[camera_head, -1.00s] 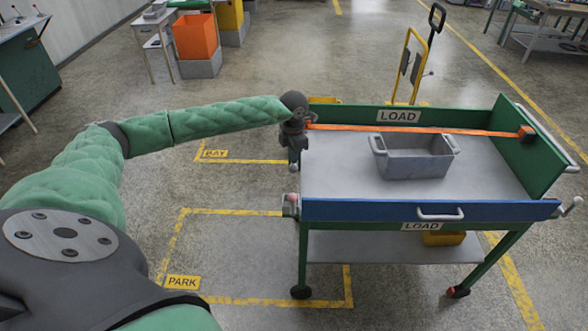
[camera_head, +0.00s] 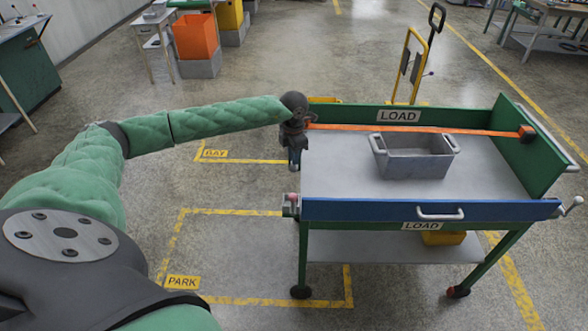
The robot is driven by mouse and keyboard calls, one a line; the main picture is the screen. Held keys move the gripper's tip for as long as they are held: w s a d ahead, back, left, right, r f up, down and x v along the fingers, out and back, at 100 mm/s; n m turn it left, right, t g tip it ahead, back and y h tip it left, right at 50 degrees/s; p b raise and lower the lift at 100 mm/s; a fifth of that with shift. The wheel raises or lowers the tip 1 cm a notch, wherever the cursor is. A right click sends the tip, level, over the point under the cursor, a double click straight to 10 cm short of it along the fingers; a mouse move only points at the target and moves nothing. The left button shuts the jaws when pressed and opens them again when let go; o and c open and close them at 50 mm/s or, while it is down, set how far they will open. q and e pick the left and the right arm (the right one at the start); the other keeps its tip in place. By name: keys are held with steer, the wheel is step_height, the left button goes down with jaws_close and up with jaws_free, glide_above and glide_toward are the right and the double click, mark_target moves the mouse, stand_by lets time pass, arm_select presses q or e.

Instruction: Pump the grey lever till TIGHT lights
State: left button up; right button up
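An orange strap (camera_head: 420,129) runs across the cart, above its grey deck, from the left edge to an orange-and-dark block (camera_head: 526,133) on the green right end wall. My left gripper (camera_head: 295,160) points down at the cart's left edge, by the strap's left end. It hides what is there, so I cannot make out the grey lever or whether the fingers are shut on it. I see no lit TIGHT sign. My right gripper is out of view.
A grey open bin (camera_head: 415,160) stands on the deck under the strap. The blue front panel (camera_head: 385,210) has a grey handle. A crank (camera_head: 572,206) sticks out at the right. Marked floor (camera_head: 235,255) left of the cart is clear.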

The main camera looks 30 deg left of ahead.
mark_target(293, 170)
arm_select(q)
steer(key=shift+f+b, duration=0.65)
steer(key=shift+f, duration=0.2)
steer(key=shift+s+d+f+b, duration=0.2)
steer(key=shift+s+f+b, duration=0.15)
steer(key=shift+f+b, duration=0.3)
steer(key=shift+s+d+f+b, duration=0.2)
steer(key=shift+s+f+b, duration=0.25)
steer(key=shift+f, duration=0.3)
steer(key=shift+w, duration=0.1)
steer(key=shift+s+d+f+b, duration=0.1)
steer(key=shift+s+f+b, duration=0.1)
steer(key=shift+f+b, duration=0.55)
steer(key=shift+s+d+f+b, duration=0.1)
steer(key=shift+s+f+b, duration=0.05)
steer(key=shift+f+b, duration=0.5)
steer(key=shift+f, duration=0.15)
